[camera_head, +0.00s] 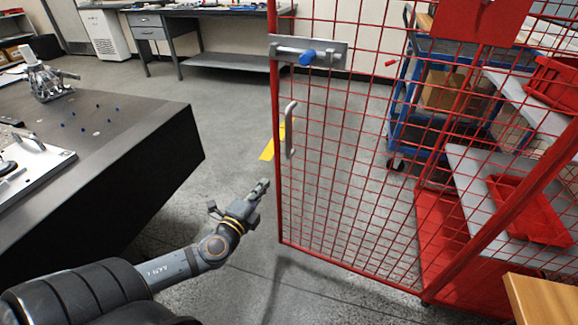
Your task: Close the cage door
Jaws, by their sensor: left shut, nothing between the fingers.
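The red wire-mesh cage door (350,170) stands open, swung out toward the middle of the view, its free edge on the left. A grey pull handle (290,128) is on that free edge, and a latch plate with a blue knob (308,57) sits near the top. My left gripper (262,187) is shut and empty, just left of the door's free edge and below the handle; I cannot tell whether it touches the door frame. My right gripper is not in view.
A dark granite table (150,135) with a metal fixture stands at the left. Inside the cage are shelves with red bins (530,207). A blue cart (440,130) shows through the mesh. A workbench (215,55) is at the back. Grey floor lies open between table and door.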

